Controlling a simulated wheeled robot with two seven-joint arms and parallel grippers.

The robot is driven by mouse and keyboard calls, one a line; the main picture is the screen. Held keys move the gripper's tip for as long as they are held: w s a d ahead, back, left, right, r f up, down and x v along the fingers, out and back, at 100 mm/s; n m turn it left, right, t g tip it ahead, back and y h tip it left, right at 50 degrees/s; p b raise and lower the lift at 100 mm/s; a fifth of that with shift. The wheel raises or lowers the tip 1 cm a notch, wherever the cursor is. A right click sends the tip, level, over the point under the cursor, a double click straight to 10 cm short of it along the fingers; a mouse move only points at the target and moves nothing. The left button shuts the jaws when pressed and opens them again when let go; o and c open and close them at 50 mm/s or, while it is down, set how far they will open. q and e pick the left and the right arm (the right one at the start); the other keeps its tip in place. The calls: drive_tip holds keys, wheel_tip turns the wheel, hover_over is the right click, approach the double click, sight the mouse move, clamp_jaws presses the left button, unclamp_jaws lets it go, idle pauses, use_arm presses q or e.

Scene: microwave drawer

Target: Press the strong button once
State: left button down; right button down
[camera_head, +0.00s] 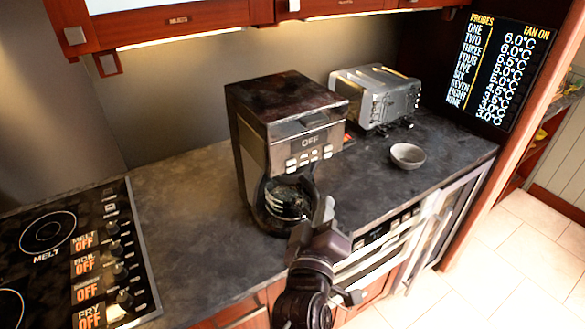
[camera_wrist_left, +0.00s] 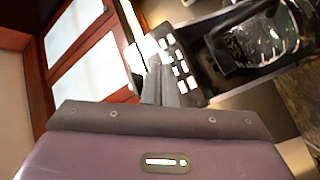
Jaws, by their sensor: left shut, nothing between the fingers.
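The coffee machine (camera_head: 288,120) stands on the dark counter with a display reading OFF. Below the display is a panel of several pale buttons (camera_head: 309,158), which also shows in the left wrist view (camera_wrist_left: 180,62). Their labels are too small to read, so I cannot tell which is the strong button. My left gripper (camera_head: 324,205) is shut and empty, in front of the machine and below the button panel in the head view. In the left wrist view its fingertips (camera_wrist_left: 163,68) overlap the panel's edge; I cannot tell whether they touch. My right gripper is not in view.
The glass carafe (camera_head: 288,198) sits in the machine close to my left gripper. A toaster (camera_head: 375,95) and a small bowl (camera_head: 407,155) stand to the right. A hob (camera_head: 75,255) is at the left. Cabinets (camera_head: 180,25) hang above.

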sight(291, 169)
use_arm(q)
drive_tip(key=w+a+b, duration=0.2)
drive_tip(key=w+a, duration=0.3)
drive_tip(key=w, duration=0.2)
idle(0.5)
idle(0.8)
drive_tip(key=shift+w+a, duration=0.2)
idle(1.0)
drive_tip(key=shift+w+a, duration=0.15)
drive_tip(key=shift+w, duration=0.05)
